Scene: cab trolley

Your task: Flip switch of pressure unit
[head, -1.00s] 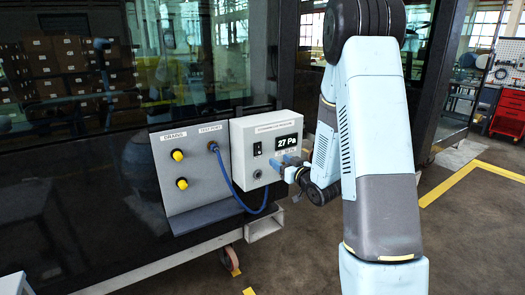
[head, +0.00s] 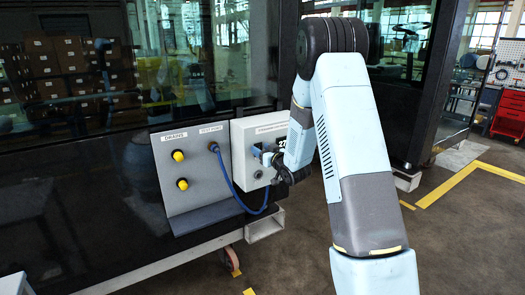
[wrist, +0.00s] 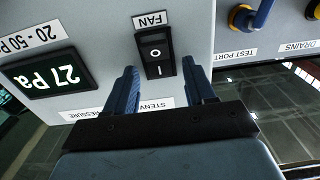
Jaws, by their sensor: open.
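The pressure unit is a light grey box (head: 239,163) mounted on the dark glazed cab side. In the wrist view its black rocker switch (wrist: 156,54), marked O and I under a FAN label (wrist: 151,19), lies beyond my open fingers. The display (wrist: 50,76) reads 27 Pa and appears upside down. My gripper (wrist: 164,86) is open and empty, with one blue finger to each side of the switch's lower end. I cannot tell whether the fingers touch the panel. In the head view my gripper (head: 263,154) is in front of the box and hides the switch and most of the display.
A grey panel (head: 199,180) with two yellow drain knobs (head: 180,169) stands left of the box. A blue hose (head: 232,190) loops from its test port toward the box. A bracket (head: 264,225) juts out below. Open floor lies to the right.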

